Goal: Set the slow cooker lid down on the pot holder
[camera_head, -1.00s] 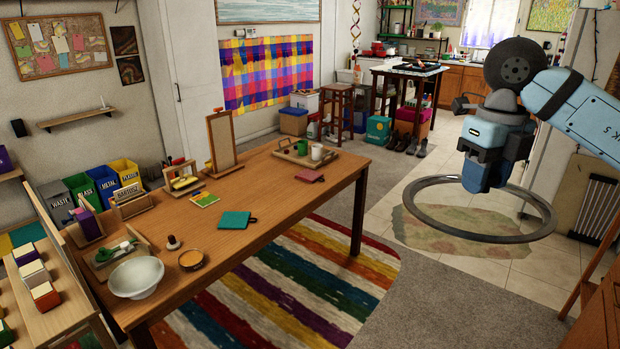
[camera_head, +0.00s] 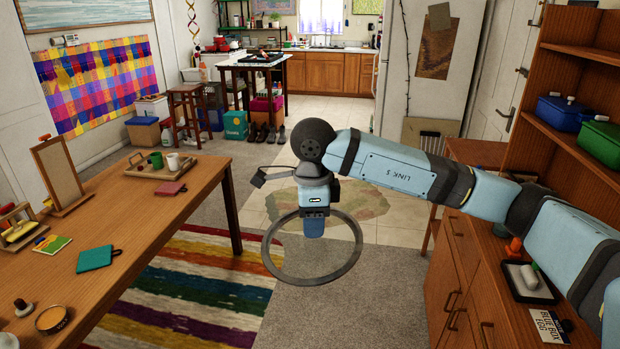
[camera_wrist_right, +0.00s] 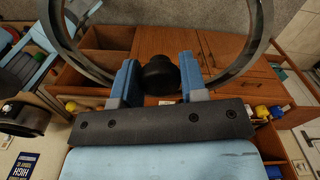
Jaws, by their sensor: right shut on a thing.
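My right gripper (camera_head: 314,228) is shut on the dark knob (camera_wrist_right: 158,76) of the slow cooker lid, which hangs in the air over the floor. The lid shows as a dark rim (camera_head: 312,281) around a see-through middle; its rim (camera_wrist_right: 262,32) also shows in the wrist view. A teal square pad (camera_head: 97,258) with a small loop lies flat on the wooden table, and a dark red one (camera_head: 170,189) lies farther back. Either looks like a pot holder; I cannot tell which is meant. The lid is apart from both. My left gripper is not in view.
The wooden table (camera_head: 140,236) stands at the left with a tray (camera_head: 158,173), a framed stand (camera_head: 61,174) and a small bowl (camera_head: 53,319). A wooden cabinet (camera_head: 462,282) stands at the right. A striped rug (camera_head: 190,300) covers floor between them.

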